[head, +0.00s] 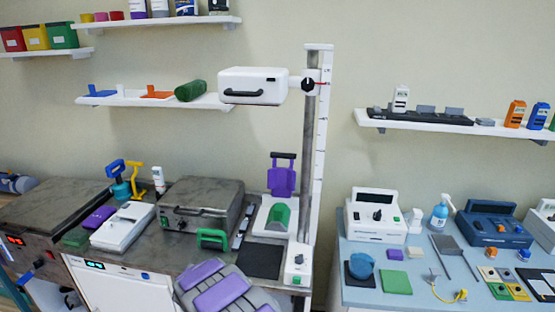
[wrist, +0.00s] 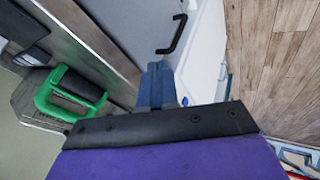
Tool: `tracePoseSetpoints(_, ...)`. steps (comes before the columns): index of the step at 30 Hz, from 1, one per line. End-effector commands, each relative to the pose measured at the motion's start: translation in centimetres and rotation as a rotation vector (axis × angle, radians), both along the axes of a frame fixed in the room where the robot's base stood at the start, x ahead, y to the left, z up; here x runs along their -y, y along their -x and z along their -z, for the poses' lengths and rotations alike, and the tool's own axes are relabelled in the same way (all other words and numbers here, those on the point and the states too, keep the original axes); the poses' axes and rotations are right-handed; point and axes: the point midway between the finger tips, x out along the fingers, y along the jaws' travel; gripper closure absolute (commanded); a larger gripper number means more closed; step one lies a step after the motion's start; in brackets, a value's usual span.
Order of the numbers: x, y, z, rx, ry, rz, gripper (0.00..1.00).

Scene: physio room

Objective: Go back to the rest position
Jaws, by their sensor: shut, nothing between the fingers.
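My gripper (wrist: 155,85) shows in the wrist view as blue-grey fingers beyond a black bar and a purple surface. The fingers are shut and hold nothing. I cannot make out the fingers in the head view.
In the head view, a dark worktop (head: 150,248) carries a metal box (head: 203,205), a white device (head: 124,225) and a white column stand (head: 318,150). A blue table (head: 345,290) with several devices stands at right. Wooden floor (wrist: 275,60) is open at right in the wrist view.

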Motion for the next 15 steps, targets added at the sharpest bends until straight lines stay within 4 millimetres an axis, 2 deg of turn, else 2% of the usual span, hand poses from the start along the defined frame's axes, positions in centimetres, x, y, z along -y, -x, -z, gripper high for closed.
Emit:
tracePoseSetpoints(1,2.6,-0.7,-2.0,-0.001,0.008,0.052,1.0)
tracePoseSetpoints(4,7.2,-1.1,-5.0,-0.017,0.032,0.151,1.0)
tracePoseSetpoints(8,12.8,-0.8,-8.6,-0.045,0.061,0.278,1.0)
tracePoseSetpoints(11,16.9,0.1,-11.0,-0.071,0.077,0.374,1.0)
tracePoseSetpoints(15,22.6,2.4,-14.4,-0.116,0.09,0.501,1.0)
